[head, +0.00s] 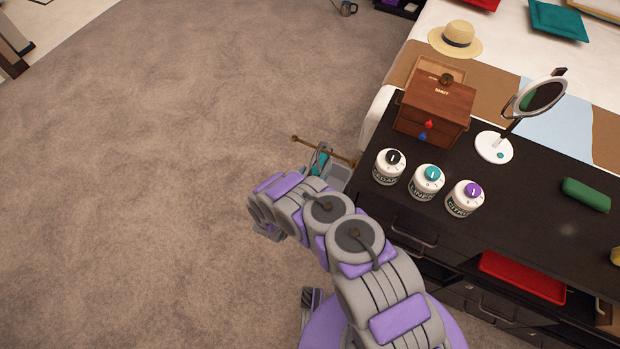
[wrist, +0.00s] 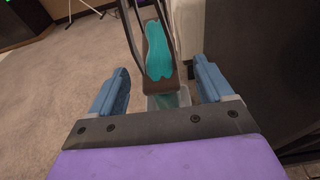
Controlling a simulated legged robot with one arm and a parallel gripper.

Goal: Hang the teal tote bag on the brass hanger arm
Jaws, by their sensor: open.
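The brass hanger arm (head: 341,157) sticks out left from the side of the dark cabinet in the head view. The teal tote bag (head: 320,161) shows as a small patch below and beside it, mostly hidden by my arm. In the wrist view the bag (wrist: 160,48) is teal with a dark brown lower part, and dark straps or bars run up beside it. My gripper (wrist: 160,84) is open, with its blue fingers apart on either side of the view and the bag beyond them. I cannot tell whether a strap is over the hanger arm.
A pale bin (wrist: 168,101) stands below the bag. The dark cabinet (head: 540,225) fills the right, with labelled jars (head: 427,184), a wooden box (head: 433,108) and a round mirror (head: 540,97) on top. The carpet (head: 150,180) to the left is clear.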

